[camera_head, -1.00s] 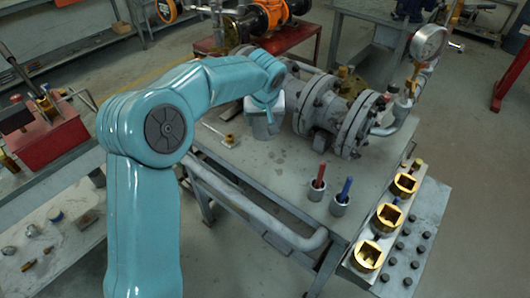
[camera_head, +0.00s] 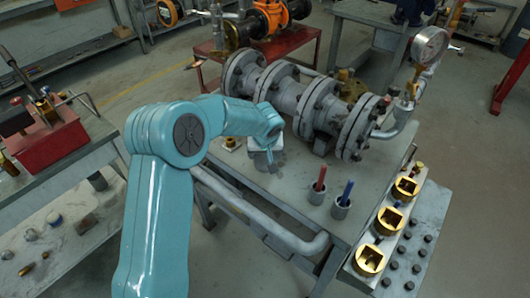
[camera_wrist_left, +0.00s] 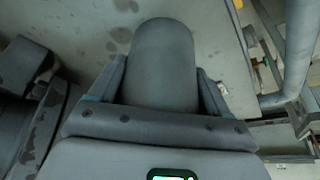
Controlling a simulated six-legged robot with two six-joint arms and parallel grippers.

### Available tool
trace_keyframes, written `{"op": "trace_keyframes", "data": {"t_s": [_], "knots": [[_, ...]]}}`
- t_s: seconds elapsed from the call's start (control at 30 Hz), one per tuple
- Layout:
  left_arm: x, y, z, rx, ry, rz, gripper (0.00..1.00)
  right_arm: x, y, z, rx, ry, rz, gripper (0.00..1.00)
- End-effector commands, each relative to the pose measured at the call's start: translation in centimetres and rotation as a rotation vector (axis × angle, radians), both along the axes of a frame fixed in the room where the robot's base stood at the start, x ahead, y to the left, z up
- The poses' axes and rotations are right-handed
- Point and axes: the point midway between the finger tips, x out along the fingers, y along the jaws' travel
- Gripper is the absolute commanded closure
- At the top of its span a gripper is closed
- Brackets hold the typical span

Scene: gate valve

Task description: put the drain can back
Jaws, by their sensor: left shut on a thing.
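My left gripper (camera_head: 264,160) is low over the grey bench, in front of the flanged pipe and valve assembly. In the left wrist view, the gripper (camera_wrist_left: 162,85) is shut on a plain grey, round-ended cylinder, the drain can (camera_wrist_left: 165,60), with one finger along each side. In the head view the can is mostly hidden by my own arm and hand, and I cannot tell whether it touches the bench top. My right gripper is not in view.
The flanged pipe (camera_head: 325,110) with bolted flanges stands close behind the gripper. Two grey cups with a red-handled tool (camera_head: 318,186) and a blue-handled tool (camera_head: 344,194) stand to the right. Brass square sockets (camera_head: 387,220) line the right edge. A bent pipe (camera_head: 250,215) runs along the bench front.

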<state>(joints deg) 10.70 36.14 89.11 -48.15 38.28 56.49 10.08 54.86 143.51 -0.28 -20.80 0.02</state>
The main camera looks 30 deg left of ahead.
Motion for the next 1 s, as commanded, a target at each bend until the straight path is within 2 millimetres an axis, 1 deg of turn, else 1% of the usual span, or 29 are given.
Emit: {"op": "trace_keyframes", "data": {"t_s": [0.17, 0.2, 0.23, 0.27, 0.47, 0.57, 0.63, 0.77, 0.9, 1.0], "knots": [[0.1, 0.0, -0.3, 0.000, -0.002, 0.001, 0.80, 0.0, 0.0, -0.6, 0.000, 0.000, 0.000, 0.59], [0.0, 0.0, -0.3, 0.000, 0.000, 0.000, 0.13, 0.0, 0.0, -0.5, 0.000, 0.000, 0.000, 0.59], [0.0, 0.0, -0.3, 0.000, 0.000, 0.000, 0.03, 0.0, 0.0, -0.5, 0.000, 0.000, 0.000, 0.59], [0.0, 0.0, -0.3, 0.000, 0.000, 0.000, 0.00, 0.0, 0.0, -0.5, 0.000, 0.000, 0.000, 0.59], [0.0, 0.0, -0.2, 0.000, 0.000, 0.000, 0.00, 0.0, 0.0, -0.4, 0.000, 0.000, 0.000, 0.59], [0.0, 0.0, 0.3, 0.000, 0.000, 0.000, 0.00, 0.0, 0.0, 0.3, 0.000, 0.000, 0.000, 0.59], [-0.2, -0.2, 1.0, 0.001, -0.003, 0.000, 0.00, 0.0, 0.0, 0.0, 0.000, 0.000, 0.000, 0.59], [-1.1, -0.8, 3.7, 0.001, -0.006, -0.001, 0.00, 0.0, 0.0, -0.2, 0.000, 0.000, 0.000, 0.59], [-2.1, -1.6, 6.8, 0.001, -0.006, -0.001, 0.00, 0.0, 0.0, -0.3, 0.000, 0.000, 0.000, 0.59], [-2.8, -2.1, 8.6, 0.000, -0.005, -0.001, 0.00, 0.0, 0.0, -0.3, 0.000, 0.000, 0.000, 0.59]]}}
